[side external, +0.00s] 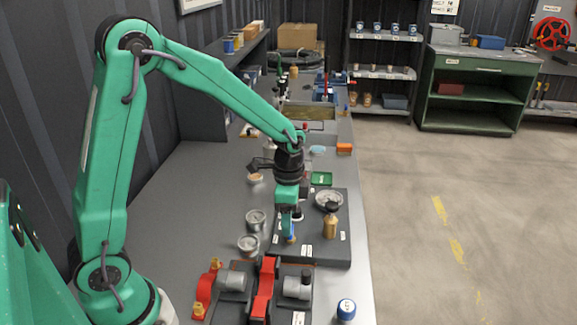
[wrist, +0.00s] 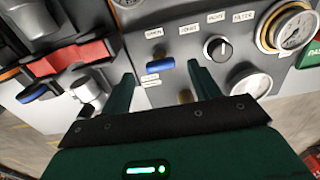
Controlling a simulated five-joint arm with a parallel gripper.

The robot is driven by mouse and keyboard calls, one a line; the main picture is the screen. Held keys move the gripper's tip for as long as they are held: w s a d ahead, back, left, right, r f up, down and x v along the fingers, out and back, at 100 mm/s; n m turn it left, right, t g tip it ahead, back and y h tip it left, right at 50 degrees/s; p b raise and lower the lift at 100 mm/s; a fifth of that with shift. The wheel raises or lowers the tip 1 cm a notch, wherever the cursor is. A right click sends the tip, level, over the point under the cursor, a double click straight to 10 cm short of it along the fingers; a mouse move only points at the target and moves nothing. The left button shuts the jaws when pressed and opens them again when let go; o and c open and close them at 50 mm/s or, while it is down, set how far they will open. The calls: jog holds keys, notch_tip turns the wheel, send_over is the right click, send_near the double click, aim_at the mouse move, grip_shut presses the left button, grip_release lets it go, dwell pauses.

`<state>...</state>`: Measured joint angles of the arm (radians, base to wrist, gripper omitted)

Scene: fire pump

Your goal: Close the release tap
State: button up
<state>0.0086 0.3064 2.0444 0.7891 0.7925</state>
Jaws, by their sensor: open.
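A small blue tap handle (wrist: 160,64) shows on the grey panel in the wrist view, beside small white labels; it looks like the release tap. It lies crosswise between and just beyond the fingertips of my gripper (wrist: 160,76). My gripper is open with nothing between its fingers. In the side view my gripper (side external: 289,225) points down over the dark panel (side external: 312,252), and the blue handle (side external: 291,238) shows at its tips. I cannot tell if the fingers touch it.
A black knob (wrist: 217,48) and round gauges (wrist: 292,30) sit right of the handle. Red levers (wrist: 70,57) with grey fittings are at left. A brass fitting (side external: 330,225) stands right of my gripper.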

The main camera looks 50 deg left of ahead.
aim_at(287, 238)
jog(key=shift+r, duration=2.45)
jog(key=shift+s+r, duration=0.1)
jog(key=s+r+n+t, duration=0.5)
jog(key=s+r+n, duration=0.4)
jog(key=s, duration=0.7)
notch_tip(287, 238, up, 2)
jog(key=shift+s+a+r+t, duration=0.1)
jog(key=shift+s+a+t, duration=0.05)
jog(key=shift+s+t, duration=0.2)
